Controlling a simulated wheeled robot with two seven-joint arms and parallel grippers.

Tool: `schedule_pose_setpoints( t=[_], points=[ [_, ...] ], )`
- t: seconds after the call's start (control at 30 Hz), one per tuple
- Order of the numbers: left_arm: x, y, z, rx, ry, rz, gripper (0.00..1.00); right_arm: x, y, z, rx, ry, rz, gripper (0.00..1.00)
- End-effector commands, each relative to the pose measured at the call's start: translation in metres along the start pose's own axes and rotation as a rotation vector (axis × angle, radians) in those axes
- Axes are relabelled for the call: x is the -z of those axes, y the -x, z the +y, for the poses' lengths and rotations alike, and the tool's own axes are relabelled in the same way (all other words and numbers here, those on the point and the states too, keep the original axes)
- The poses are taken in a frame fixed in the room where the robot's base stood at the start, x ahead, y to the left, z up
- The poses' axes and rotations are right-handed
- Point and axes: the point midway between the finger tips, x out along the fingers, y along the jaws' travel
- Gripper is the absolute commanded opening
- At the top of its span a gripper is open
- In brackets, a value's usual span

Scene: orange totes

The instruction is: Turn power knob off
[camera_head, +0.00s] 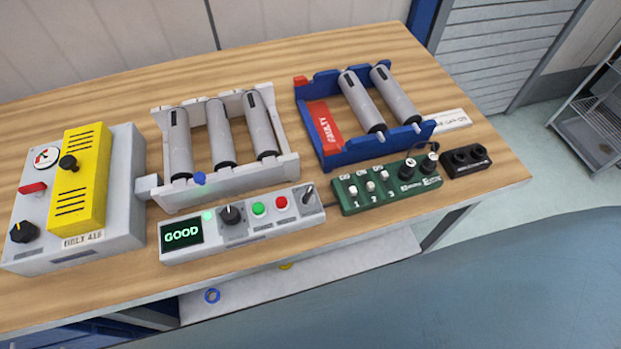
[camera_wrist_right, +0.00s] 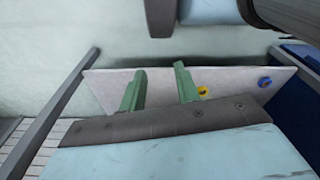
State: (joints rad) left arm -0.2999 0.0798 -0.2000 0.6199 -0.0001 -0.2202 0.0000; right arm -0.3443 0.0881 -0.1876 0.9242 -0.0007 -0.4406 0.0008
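A grey control box (camera_head: 120,215) with a yellow cover (camera_head: 80,180) stands at the left of the table in the head view. A tester panel (camera_head: 245,235) reading GOOD has another black knob (camera_head: 231,215). I cannot read which knob is marked power. My right gripper (camera_wrist_right: 160,72) shows in the right wrist view, its green fingers apart and nothing between them. My left gripper is not in view.
A white rack (camera_head: 230,178) and a blue rack (camera_head: 360,150) hold grey rollers. A green switch box (camera_head: 390,190) and a black socket block (camera_head: 465,160) stand at the right. Below the table is a pale shelf with a blue ring (camera_head: 212,295), also in the wrist view (camera_wrist_right: 265,82).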

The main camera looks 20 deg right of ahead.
Motion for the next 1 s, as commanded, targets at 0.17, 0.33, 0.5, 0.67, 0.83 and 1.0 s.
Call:
schedule_pose_setpoints(
  t=[0.17, 0.33, 0.5, 0.67, 0.83, 1.0],
  points=[
    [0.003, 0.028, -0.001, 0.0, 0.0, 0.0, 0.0, 0.069, 0.072, 0.003, -0.004, -0.009, 0.045, 0.32],
    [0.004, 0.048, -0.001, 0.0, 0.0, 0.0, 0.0, 0.121, 0.149, 0.007, -0.009, -0.017, 0.082, 0.32],
    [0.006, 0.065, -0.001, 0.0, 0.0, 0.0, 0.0, 0.157, 0.231, 0.01, -0.014, -0.024, 0.115, 0.32],
    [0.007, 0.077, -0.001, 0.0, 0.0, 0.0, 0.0, 0.173, 0.292, 0.013, -0.018, -0.028, 0.136, 0.32],
    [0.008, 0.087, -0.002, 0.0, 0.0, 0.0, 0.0, 0.184, 0.347, 0.015, -0.026, -0.033, 0.164, 0.32],
    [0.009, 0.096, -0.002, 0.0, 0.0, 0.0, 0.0, 0.24, 0.403, 0.029, -0.108, -0.053, 0.373, 0.32]
  ],
)
